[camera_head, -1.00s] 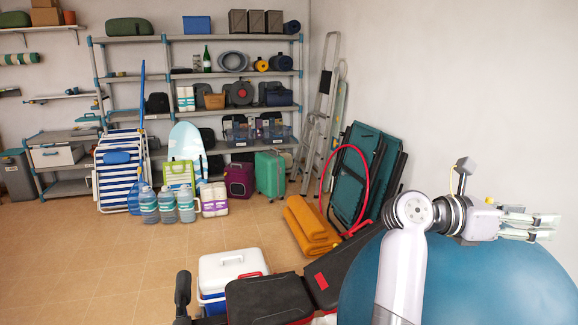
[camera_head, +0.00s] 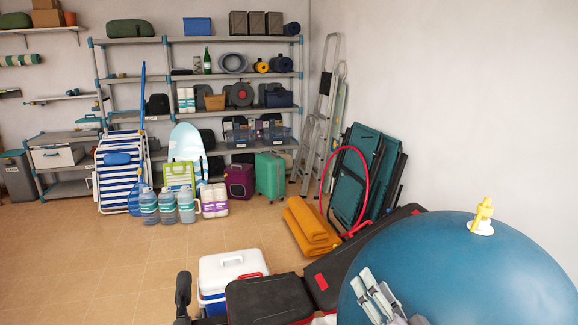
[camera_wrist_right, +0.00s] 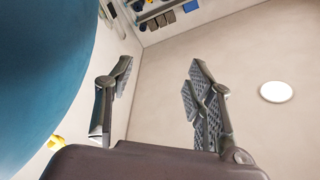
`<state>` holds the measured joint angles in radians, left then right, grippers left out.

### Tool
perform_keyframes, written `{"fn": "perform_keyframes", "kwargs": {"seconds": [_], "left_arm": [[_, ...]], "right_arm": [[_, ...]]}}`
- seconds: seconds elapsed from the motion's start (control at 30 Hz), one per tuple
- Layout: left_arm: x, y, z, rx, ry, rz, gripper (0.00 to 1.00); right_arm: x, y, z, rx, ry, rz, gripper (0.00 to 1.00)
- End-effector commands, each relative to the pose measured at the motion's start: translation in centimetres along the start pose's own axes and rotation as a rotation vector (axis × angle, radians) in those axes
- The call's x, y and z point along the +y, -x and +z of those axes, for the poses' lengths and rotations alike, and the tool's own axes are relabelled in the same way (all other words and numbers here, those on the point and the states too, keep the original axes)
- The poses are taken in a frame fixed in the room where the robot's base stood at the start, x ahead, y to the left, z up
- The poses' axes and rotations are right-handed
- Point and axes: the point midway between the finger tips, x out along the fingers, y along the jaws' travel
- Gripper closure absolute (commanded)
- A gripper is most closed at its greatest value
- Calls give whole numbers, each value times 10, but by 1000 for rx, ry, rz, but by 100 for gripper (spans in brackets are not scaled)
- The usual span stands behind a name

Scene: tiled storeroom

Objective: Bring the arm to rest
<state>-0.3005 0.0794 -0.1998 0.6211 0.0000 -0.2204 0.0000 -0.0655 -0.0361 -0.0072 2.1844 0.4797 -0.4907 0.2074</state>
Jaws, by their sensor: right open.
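My right gripper (camera_head: 376,296) shows at the bottom right of the head view, in front of the big blue ball (camera_head: 470,265). Its fingers point up. In the right wrist view my right gripper (camera_wrist_right: 160,100) has its two fingers spread wide with nothing between them. The blue ball also fills the left side of the right wrist view (camera_wrist_right: 45,70); I cannot tell whether the gripper touches it. Most of the right arm is out of the head view. My left gripper is not in view.
A yellow and white plug-like piece (camera_head: 482,217) sits on top of the ball. A black weight bench (camera_head: 270,298) and a white and blue cooler (camera_head: 232,272) stand left of the ball. Orange rolled mats (camera_head: 308,228) lie behind. The tiled floor (camera_head: 90,265) at left is clear.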

Motion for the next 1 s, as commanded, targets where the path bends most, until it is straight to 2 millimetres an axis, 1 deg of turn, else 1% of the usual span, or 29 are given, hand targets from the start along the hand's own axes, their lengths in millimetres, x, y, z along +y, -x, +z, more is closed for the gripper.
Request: {"fn": "perform_keyframes", "kwargs": {"seconds": [0.03,0.07,0.1,0.17,0.2,0.27,0.3,0.37,0.4,0.47,0.5,0.63,0.73,0.77,0.8,0.97,1.0], "left_arm": [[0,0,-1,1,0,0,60],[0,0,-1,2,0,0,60],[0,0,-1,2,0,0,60],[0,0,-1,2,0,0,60],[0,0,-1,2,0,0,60],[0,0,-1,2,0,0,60],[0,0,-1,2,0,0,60],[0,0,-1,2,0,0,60],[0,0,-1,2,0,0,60],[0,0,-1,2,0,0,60],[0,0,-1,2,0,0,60],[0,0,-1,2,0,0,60],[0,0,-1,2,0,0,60],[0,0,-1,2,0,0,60],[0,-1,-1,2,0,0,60],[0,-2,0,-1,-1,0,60],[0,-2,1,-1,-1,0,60]], "right_arm": [[12,18,34,-129,68,50,51],[19,29,52,-201,107,78,51],[29,46,74,-297,155,115,51],[43,72,103,-433,222,169,51],[52,92,121,-522,262,203,51],[65,122,141,-643,317,251,51],[72,141,152,-717,347,280,51],[82,169,166,-819,389,321,51],[87,186,172,-880,411,344,51],[94,211,180,-966,442,378,51],[98,228,184,-1020,460,400,51],[107,277,192,-1178,510,463,51],[112,313,193,-1290,540,508,51],[114,322,194,-1320,548,521,51],[123,315,205,-1314,544,518,51],[148,310,239,-1327,538,518,51],[156,310,248,-1332,536,518,51]]}}
